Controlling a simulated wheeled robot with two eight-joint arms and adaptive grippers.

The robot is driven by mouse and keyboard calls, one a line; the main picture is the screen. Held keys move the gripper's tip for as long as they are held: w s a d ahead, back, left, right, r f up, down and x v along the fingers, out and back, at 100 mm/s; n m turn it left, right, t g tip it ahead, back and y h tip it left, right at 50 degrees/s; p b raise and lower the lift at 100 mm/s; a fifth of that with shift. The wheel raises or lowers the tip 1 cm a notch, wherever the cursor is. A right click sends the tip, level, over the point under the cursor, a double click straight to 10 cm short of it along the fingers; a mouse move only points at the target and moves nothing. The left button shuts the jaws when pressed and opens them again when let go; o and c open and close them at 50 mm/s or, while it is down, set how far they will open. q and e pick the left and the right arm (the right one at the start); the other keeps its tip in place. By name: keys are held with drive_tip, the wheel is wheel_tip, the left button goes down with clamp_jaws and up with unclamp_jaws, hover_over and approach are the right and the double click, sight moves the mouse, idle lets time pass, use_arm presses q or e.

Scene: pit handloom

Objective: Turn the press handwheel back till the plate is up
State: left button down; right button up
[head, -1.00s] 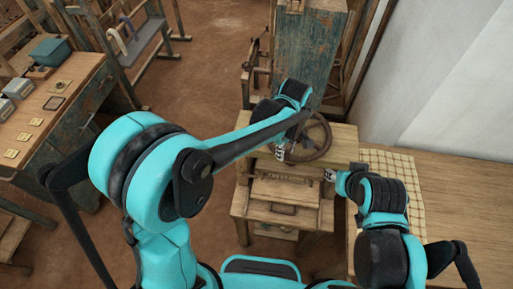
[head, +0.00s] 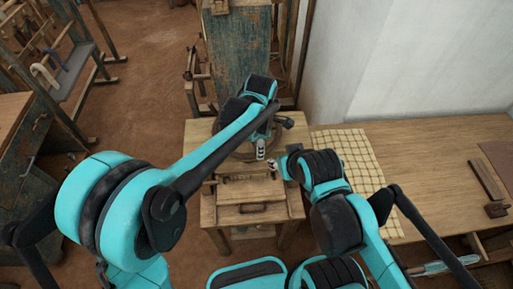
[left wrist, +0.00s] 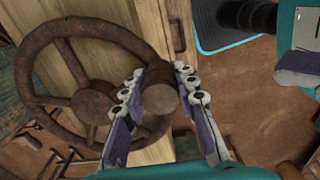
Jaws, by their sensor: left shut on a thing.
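The press handwheel (left wrist: 85,103) is a dark brown wheel with thick spokes. It fills the left half of the left wrist view, with its round knob (left wrist: 156,98) standing out towards the camera. My left gripper (left wrist: 153,88) has one finger on each side of the knob and is shut on it. In the head view my left arm covers much of the wheel, and my left gripper (head: 261,149) shows above the wooden press (head: 286,188). My right gripper (head: 278,166) is beside the press, to the right of the left one; its fingers are too small to read. The plate's height is unclear.
A bench (head: 440,165) with a checked cloth (head: 351,158) stands right of the press, bearing a wooden tool (head: 487,181). A worn blue cabinet (head: 237,55) stands behind. A white wall (head: 400,60) bounds the right. Bare floor (head: 145,70) lies to the left.

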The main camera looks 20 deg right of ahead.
use_arm(q)
drive_tip(key=shift+d, duration=0.1)
idle(0.3)
drive_tip(key=c, duration=1.2)
unclamp_jaws()
drive_tip(key=shift+r, duration=0.1)
wheel_tip(320, 180, up, 12)
drive_tip(key=shift+f, duration=0.1)
drive_tip(key=s+a+f+m+t+b, duration=0.2)
drive_tip(key=s+a+f+m+b, duration=0.1)
drive_tip(key=a, duration=0.7)
drive_tip(key=s+a+f+m+t+b, duration=0.2)
drive_tip(key=s+a+f+m+b, duration=0.2)
drive_tip(key=a+f, duration=0.5)
drive_tip(key=s+a+f+m+t+b, duration=0.3)
drive_tip(key=a+f+m+b, duration=0.4)
drive_tip(key=a, duration=0.6)
drive_tip(key=shift+s+f+m, duration=0.1)
drive_tip(key=shift+s+m, duration=0.1)
drive_tip(key=shift+m, duration=0.7)
